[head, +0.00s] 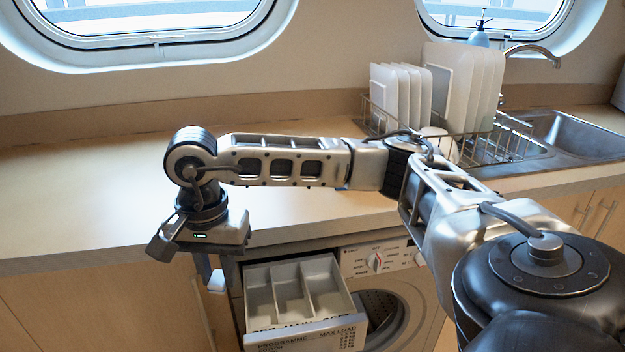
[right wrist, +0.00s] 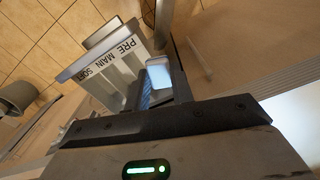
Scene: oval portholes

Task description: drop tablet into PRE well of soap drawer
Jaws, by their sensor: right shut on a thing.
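The soap drawer (head: 302,335) of the washing machine is pulled out and shows three open wells side by side. In the right wrist view its front edge (right wrist: 90,55) carries the words PRE, MAIN and SOFT, with PRE nearest my gripper. My right gripper (head: 211,274) points down just left of the drawer, beside the PRE well (head: 259,293). It is shut on a small white and blue tablet (right wrist: 159,77), which also shows in the head view (head: 217,281). The tablet appears outside the drawer's left wall. My left gripper is not in view.
The washing machine (head: 405,285) stands under the wooden counter (head: 90,190), whose front edge is close behind my right gripper. A dish rack (head: 480,150) with white plates and a sink (head: 575,135) are at the right. The counter's left part is clear.

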